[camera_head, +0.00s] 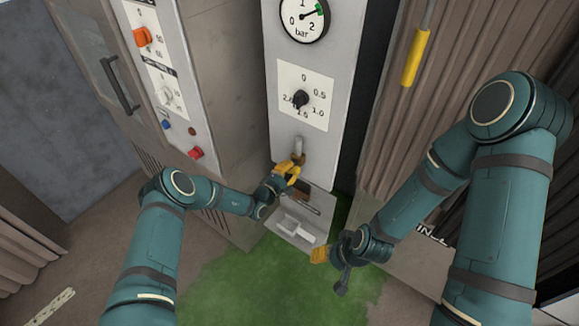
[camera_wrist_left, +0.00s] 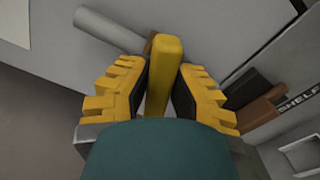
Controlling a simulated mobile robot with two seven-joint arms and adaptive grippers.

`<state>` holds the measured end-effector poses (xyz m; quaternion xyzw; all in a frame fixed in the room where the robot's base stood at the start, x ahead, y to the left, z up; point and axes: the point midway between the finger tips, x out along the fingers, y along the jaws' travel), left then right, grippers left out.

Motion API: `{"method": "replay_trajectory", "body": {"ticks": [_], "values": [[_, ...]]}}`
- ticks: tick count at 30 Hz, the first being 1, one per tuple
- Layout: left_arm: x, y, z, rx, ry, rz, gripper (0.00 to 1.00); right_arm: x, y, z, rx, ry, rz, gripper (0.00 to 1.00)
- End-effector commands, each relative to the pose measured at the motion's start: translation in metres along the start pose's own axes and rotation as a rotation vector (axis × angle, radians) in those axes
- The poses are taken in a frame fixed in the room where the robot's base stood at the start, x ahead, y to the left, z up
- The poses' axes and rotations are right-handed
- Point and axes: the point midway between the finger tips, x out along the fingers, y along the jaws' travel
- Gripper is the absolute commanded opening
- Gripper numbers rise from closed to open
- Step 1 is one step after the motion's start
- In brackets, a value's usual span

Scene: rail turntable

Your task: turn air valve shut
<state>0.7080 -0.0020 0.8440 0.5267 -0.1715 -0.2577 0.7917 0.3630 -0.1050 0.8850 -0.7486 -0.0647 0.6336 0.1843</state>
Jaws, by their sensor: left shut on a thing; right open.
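The air valve has a yellow lever handle (camera_wrist_left: 165,62) and a grey pipe stub (camera_wrist_left: 108,27), seen in the left wrist view. The pipe stub also shows in the head view (camera_head: 298,146), low on the grey panel. My left gripper (camera_head: 287,169) has its fingers on both sides of the yellow handle, as the left wrist view shows (camera_wrist_left: 160,95). It is shut on the handle. In the head view the gripper covers most of the handle. My right gripper (camera_head: 320,256) is open, below and right of the valve, and apart from it.
A pressure gauge (camera_head: 305,33) and a regulator dial (camera_head: 300,99) sit above the valve. A shelf (camera_head: 299,229) with a small light-coloured thing is below it. A cabinet with an orange knob (camera_head: 142,37) stands at the left. A yellow-sleeved bar (camera_head: 415,57) hangs at the upper right.

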Motion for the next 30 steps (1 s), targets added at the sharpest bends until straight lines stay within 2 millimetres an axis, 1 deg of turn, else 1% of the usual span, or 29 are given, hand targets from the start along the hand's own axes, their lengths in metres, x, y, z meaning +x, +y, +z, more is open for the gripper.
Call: {"method": "replay_trajectory", "body": {"ticks": [1,6,15,21,30], "values": [[0.002,0.004,0.001,0.044,0.0,0.007,0.0,-0.004,-0.001,0.0,0.0,0.0,-0.001,0.58],[0.003,0.003,0.001,0.182,0.0,0.008,0.0,-0.009,-0.003,-0.001,0.0,0.0,-0.002,0.58],[0.003,0.002,0.0,0.349,0.002,0.01,0.0,-0.015,-0.005,-0.002,0.001,0.0,-0.003,0.58],[0.003,0.002,-0.001,0.401,0.002,0.011,0.0,-0.017,-0.005,-0.002,0.001,0.0,-0.003,0.58],[0.003,0.002,-0.001,0.419,0.003,0.012,0.0,-0.017,-0.005,-0.002,0.001,0.0,-0.003,0.58]]}}
